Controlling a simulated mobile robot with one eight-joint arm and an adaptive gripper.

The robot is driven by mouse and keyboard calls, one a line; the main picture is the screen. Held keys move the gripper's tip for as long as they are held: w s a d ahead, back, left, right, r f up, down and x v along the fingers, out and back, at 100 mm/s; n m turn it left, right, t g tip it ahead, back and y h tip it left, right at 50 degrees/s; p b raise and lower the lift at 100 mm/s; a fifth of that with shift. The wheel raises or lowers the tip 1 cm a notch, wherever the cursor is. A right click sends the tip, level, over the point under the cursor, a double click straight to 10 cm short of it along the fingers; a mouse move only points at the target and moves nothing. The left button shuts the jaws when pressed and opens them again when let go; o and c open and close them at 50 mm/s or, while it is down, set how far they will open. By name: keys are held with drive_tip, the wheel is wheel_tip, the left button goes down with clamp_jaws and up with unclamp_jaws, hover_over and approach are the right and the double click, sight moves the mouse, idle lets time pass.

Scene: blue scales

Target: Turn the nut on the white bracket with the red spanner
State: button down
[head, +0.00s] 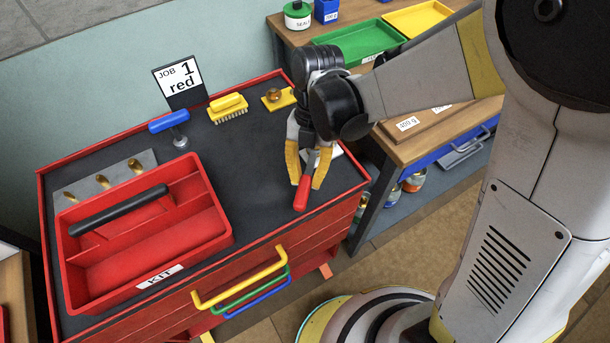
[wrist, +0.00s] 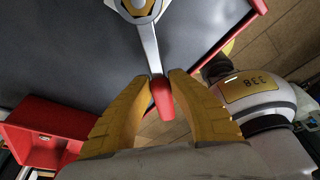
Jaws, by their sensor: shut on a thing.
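The red spanner has a red handle (head: 302,193) and a grey metal shank, which shows in the wrist view (wrist: 150,42). My gripper (head: 306,184) is shut on it near the red handle, with a yellow finger on each side in the wrist view (wrist: 159,80). The spanner's head lies at the top edge of the wrist view, around or over a brass-coloured nut (wrist: 138,5); I cannot tell how it is seated. The white bracket (head: 336,150) shows only in part behind my gripper in the head view, near the cart top's right edge.
A red KIT tray (head: 215,238) stands front left on the dark cart top. Behind it are a grey plate with brass pieces (head: 130,165), a blue-handled tool (head: 168,122), a yellow brush (head: 229,105) and a yellow bracket (head: 270,103). A sign (head: 180,78) reads "JOB 1 red".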

drive_tip(key=shift+s+d+n+h, duration=0.1)
drive_tip(key=shift+d+n+h, duration=0.2)
drive_tip(key=shift+d+n, duration=0.45)
drive_tip(key=shift+d+n, duration=0.45)
drive_tip(key=shift+n, duration=0.2)
drive_tip(key=shift+d+n+h, duration=0.2)
drive_tip(key=shift+n+h, duration=0.1)
drive_tip(key=shift+d+n+b, duration=0.3)
drive_tip(key=shift+d+n, duration=0.45)
drive_tip(key=shift+n, duration=0.15)
drive_tip(key=shift+a+m, duration=0.75)
drive_tip(key=shift+m, duration=0.25)
